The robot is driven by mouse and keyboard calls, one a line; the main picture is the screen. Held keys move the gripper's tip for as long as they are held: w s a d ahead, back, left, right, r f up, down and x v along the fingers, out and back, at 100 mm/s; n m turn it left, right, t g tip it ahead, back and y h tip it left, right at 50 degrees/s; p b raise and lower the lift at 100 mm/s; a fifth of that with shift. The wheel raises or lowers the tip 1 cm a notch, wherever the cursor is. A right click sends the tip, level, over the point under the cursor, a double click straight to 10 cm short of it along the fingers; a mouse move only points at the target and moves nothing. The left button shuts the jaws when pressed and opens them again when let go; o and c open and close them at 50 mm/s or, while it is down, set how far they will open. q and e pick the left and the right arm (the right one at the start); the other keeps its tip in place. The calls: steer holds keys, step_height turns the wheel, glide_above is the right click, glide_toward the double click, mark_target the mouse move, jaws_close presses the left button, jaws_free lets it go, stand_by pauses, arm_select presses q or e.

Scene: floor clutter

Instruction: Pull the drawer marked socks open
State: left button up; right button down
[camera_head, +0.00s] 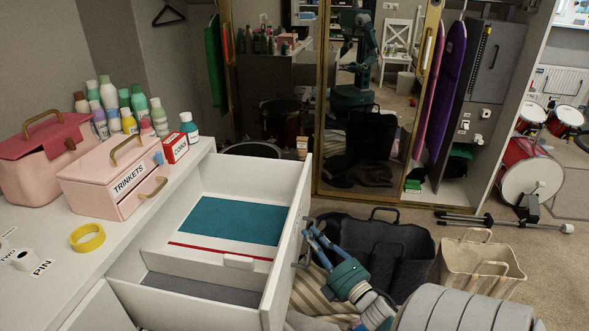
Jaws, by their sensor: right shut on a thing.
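A white drawer (297,225) stands pulled out from the white dresser, its open top showing. Inside are a teal panel (232,220) with a red stripe along its near side and a grey-bottomed compartment (203,289). No socks mark shows; the outer face of the drawer front is turned away from me. My right gripper (313,238) is at that outer face, its blue fingers shut on the drawer handle (304,247), which is partly hidden. My left gripper is not in view.
The dresser top (55,235) holds a pink trinkets box (115,185), a red-pink case (45,160), several bottles, a red-white box (175,149) and yellow tape (87,238). Dark bags (385,250) and a cream basket (480,262) crowd the floor beyond my right gripper. A mirror (370,120) stands behind.

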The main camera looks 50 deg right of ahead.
steer(key=shift+s+d, duration=0.4)
steer(key=shift+s, duration=0.05)
steer(key=shift+r, duration=0.1)
steer(key=c, duration=1.9)
jaws_free()
steer(key=shift+c, duration=0.2)
steer(key=v, duration=1.2)
